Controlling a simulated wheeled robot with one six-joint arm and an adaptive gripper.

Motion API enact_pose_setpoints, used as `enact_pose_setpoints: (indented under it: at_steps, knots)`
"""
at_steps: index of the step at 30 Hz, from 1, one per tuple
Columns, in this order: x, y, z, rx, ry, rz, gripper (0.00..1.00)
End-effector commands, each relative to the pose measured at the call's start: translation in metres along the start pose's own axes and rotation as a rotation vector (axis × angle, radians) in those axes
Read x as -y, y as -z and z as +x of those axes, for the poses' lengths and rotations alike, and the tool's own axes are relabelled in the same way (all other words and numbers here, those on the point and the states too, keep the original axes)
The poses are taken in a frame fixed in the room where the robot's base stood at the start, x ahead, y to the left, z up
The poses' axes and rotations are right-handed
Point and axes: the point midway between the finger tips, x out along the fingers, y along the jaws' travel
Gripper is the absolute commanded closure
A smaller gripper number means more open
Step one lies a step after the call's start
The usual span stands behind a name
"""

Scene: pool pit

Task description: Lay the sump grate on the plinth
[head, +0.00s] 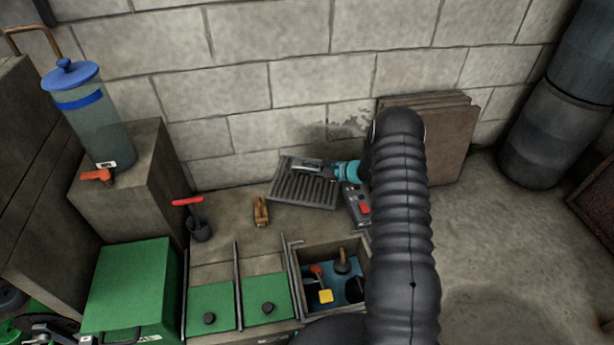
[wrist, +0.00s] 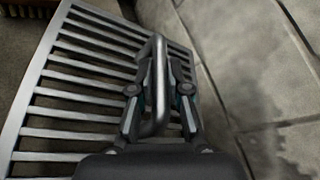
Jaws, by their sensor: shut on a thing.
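The sump grate (head: 300,193) is a grey slatted metal panel near the block wall in the head view. It fills the left of the wrist view (wrist: 75,88), with a raised bar handle (wrist: 158,60). My gripper (head: 318,168) is shut on this handle; in the wrist view the fingers (wrist: 158,88) are on either side of the bar. The grate looks slightly tilted in the head view, and I cannot tell whether its underside touches the surface below. A concrete block (head: 160,205) at left, bearing a blue-lidded canister (head: 90,115), may be the plinth; I cannot tell.
A wooden brush (head: 261,211) and a dark cup with a red handle (head: 198,222) stand left of the grate. A grey box with a red button (head: 357,205) is close on its right. An open bin (head: 300,255) and green lids (head: 211,308) lie in front. Slabs (head: 450,140) lean on the wall.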

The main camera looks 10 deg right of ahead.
Motion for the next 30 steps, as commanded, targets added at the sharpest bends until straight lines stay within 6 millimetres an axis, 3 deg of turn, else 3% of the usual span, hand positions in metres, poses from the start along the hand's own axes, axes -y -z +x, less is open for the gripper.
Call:
enact_pose_setpoints:
  at_steps: [10,17,18,20,30]
  knots:
    - [-0.022,0.03,0.012,-0.002,0.0,0.002,1.0]
    - [-0.028,0.035,0.012,-0.007,-0.006,0.008,1.0]
    - [-0.03,0.036,0.012,-0.008,-0.009,0.01,0.77]
    - [-0.029,0.035,0.012,-0.007,-0.009,0.009,0.62]
    - [-0.022,0.033,0.009,-0.005,0.002,0.004,0.59]
